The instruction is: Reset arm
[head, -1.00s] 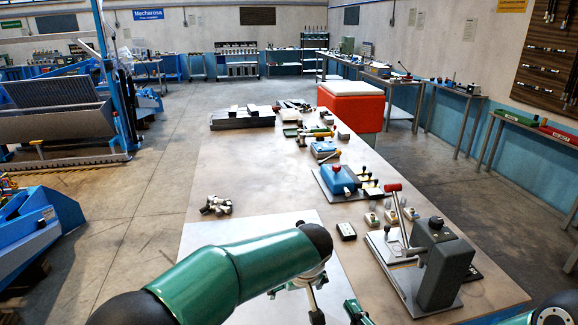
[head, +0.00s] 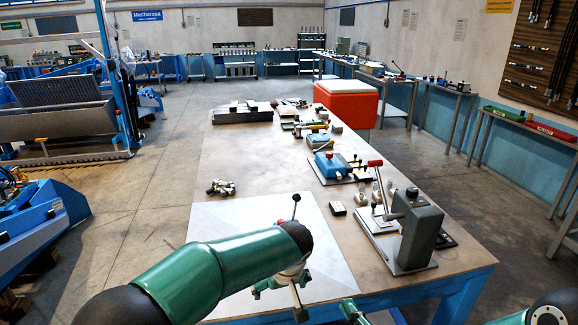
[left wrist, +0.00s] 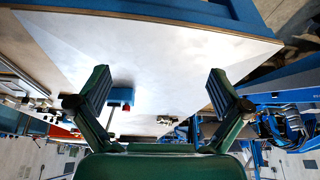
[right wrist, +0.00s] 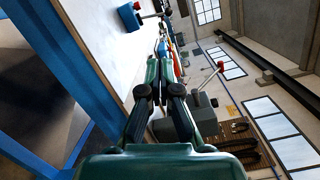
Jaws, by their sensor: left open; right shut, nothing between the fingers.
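My left gripper (head: 280,287) hangs over the pale sheet (head: 235,218) at the near end of the table, partly hidden by my green left arm. In the left wrist view its fingers (left wrist: 158,88) are wide apart and empty. My right gripper (head: 350,312) is low at the table's front edge. In the right wrist view its fingertips (right wrist: 165,72) are together with nothing between them. A dark ball-tipped lever (head: 296,200) rises behind my left arm; its base is hidden. A small blue block with a red part (left wrist: 120,97) shows on the sheet in the left wrist view.
A grey lever press (head: 415,232) with a red knob stands at the table's right edge. A blue-and-red device (head: 328,165) and several small parts line that side. Metal fittings (head: 220,187) lie left. A red bin (head: 346,100) stands beyond. The table's middle is largely clear.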

